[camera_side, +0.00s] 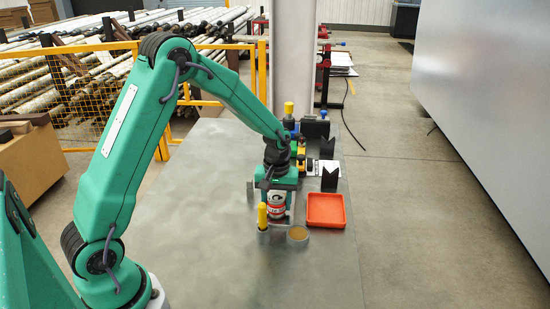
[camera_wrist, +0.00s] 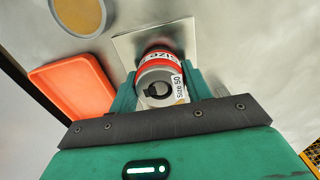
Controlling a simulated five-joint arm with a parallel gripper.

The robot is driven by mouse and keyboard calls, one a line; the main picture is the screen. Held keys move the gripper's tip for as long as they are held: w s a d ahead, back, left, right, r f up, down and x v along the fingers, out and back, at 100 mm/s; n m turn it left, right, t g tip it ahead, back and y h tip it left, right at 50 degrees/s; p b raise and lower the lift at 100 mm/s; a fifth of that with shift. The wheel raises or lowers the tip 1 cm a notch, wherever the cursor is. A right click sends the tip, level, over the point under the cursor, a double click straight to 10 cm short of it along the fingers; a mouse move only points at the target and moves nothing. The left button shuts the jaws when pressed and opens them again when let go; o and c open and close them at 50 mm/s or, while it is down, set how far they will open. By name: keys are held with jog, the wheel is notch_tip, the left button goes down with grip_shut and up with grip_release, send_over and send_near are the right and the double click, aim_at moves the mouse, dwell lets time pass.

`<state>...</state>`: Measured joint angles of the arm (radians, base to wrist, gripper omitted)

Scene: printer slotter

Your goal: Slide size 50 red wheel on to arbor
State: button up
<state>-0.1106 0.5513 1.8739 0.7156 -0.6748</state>
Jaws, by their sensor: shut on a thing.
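A short red and white wheel (camera_wrist: 160,76) labelled "size 50" sits between the green jaws of my gripper (camera_wrist: 163,90) in the wrist view. Its near end shows a dark round opening with a grey part in it. In the side view the wheel (camera_side: 277,206) is under my gripper (camera_side: 277,200), which is shut on it. A pale square metal plate (camera_wrist: 124,44) lies beyond the wheel in the wrist view; I cannot tell whether they touch. I cannot make out the arbor for certain.
An orange tray (camera_side: 326,210) lies right of my gripper. A round tan-topped dish (camera_side: 298,234) and a yellow-topped post (camera_side: 263,216) stand in front. Dark V-notched blocks (camera_side: 329,181) and blue and yellow fixtures (camera_side: 298,140) stand behind. The table's left side (camera_side: 200,230) is clear.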

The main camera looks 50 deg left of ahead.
jog(key=shift+f, duration=0.1)
dwell(0.5)
jog(key=o, duration=1)
jog(key=shift+r, duration=3.9)
